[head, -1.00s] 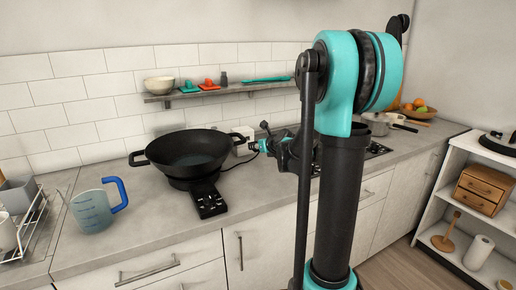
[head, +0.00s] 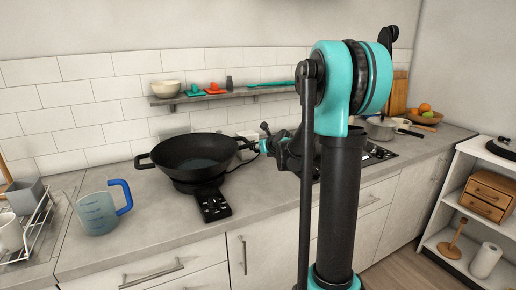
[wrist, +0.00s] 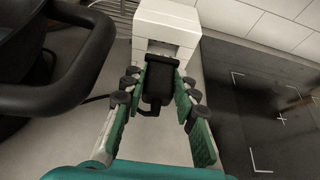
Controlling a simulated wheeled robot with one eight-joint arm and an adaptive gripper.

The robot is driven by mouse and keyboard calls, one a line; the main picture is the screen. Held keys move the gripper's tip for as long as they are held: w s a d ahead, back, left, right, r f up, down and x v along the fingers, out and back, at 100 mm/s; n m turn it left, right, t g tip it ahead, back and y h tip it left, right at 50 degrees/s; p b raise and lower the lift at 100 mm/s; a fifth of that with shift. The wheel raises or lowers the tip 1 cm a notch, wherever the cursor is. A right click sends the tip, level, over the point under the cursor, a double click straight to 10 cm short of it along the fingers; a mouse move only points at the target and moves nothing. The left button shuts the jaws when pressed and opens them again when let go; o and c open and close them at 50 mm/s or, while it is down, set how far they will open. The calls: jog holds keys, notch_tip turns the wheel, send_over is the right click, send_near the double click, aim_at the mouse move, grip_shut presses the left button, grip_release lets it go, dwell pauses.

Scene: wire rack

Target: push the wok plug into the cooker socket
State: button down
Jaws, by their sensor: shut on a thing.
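The black wok plug (wrist: 157,82) is between the green finger pads of my gripper (wrist: 160,90) in the wrist view. The white cooker socket (wrist: 166,22) stands straight ahead of it; the plug's front end is at the socket's near face. I cannot tell how deep it sits, as the plug's body hides the contact. In the head view my gripper (head: 263,146) is low over the counter, right of the black wok (head: 195,152), and the white socket (head: 246,136) shows just behind it. The wok stands on a dark base with a control panel (head: 213,205).
The wok's handle (wrist: 60,85) is close on the left in the wrist view. A dark cooktop (wrist: 255,110) lies to the right. A blue-handled jug (head: 97,214) stands at the counter's left. A shelf (head: 215,97) hangs on the wall above.

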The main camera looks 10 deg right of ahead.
aim_at(254, 143)
jog(key=shift+w+a, duration=0.25)
jog(key=shift+w, duration=0.5)
jog(key=shift+w+a, duration=0.2)
jog(key=shift+w, duration=0.55)
dwell(2.6)
jog(key=c, duration=1.1)
grip_release()
jog(key=shift+v, duration=3.05)
